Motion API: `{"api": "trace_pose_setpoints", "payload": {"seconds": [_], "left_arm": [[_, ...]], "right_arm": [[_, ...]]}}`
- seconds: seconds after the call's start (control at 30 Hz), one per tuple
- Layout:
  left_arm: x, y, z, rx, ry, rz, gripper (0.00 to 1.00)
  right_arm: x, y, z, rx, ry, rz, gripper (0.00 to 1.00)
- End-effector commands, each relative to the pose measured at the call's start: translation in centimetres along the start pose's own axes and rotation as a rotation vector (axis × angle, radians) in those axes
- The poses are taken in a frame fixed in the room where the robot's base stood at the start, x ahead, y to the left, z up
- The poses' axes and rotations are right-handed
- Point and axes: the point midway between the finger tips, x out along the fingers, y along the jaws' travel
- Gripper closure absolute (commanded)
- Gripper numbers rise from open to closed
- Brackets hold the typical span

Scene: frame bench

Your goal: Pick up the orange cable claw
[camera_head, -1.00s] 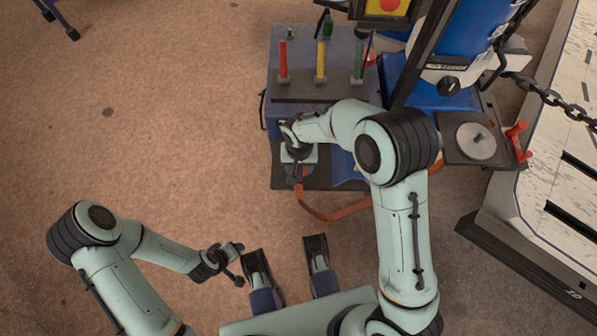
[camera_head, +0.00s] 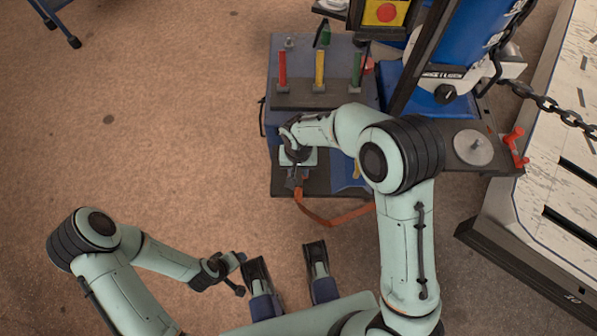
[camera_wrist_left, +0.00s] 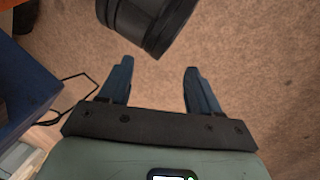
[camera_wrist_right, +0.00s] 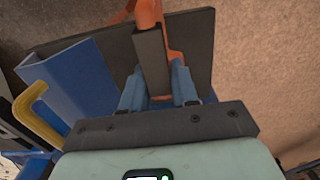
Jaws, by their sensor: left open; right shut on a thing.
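The orange cable claw (camera_wrist_right: 174,42) shows in the right wrist view beyond and between my right fingers, partly hidden behind a dark upright block. My right gripper (camera_wrist_right: 157,82) is shut on it, with a blue finger on each side. In the head view, a bit of orange (camera_head: 298,192) shows just below my right gripper (camera_head: 297,172), at the front of the bench's lower dark plate. An orange strap (camera_head: 335,218) curves from there to the right, under my right arm. My left gripper (camera_wrist_left: 157,75) is open and empty above the floor.
The blue bench (camera_head: 312,52) carries a dark rack with red, yellow and green handles (camera_head: 319,70). A round metal disc (camera_head: 473,147) and red handle (camera_head: 514,147) are at the right. A chain and pale slotted panel lie further right.

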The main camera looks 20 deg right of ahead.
Motion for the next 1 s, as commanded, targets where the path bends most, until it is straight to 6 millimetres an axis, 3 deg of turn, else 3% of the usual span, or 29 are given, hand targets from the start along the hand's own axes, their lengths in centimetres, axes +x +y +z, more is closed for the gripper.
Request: {"api": "trace_pose_setpoints", "payload": {"seconds": [0.03, 0.2, 0.5, 0.7, 1.0], "left_arm": [[-0.7, 0.2, 0.6, 0.002, -0.015, 0.002, 0.37], [-2.3, 0.8, 2.5, 0.007, -0.075, 0.005, 0.37], [-4.6, 1.5, 5.4, 0.014, -0.163, 0.009, 0.37], [-5.3, 1.7, 6.5, 0.016, -0.198, 0.01, 0.37], [-5.5, 1.7, 6.8, 0.017, -0.208, 0.01, 0.37]], "right_arm": [[-1.8, -0.1, -0.1, 0.0, 0.007, -0.006, 1.0], [-6.6, -0.1, -0.1, 0.001, 0.007, -0.006, 1.0], [-13.8, -0.1, -0.1, 0.001, 0.005, -0.005, 1.0], [-16.4, -0.1, 0.0, 0.001, 0.003, -0.003, 1.0], [-17.2, -0.1, 0.0, 0.001, 0.002, -0.003, 1.0]]}}
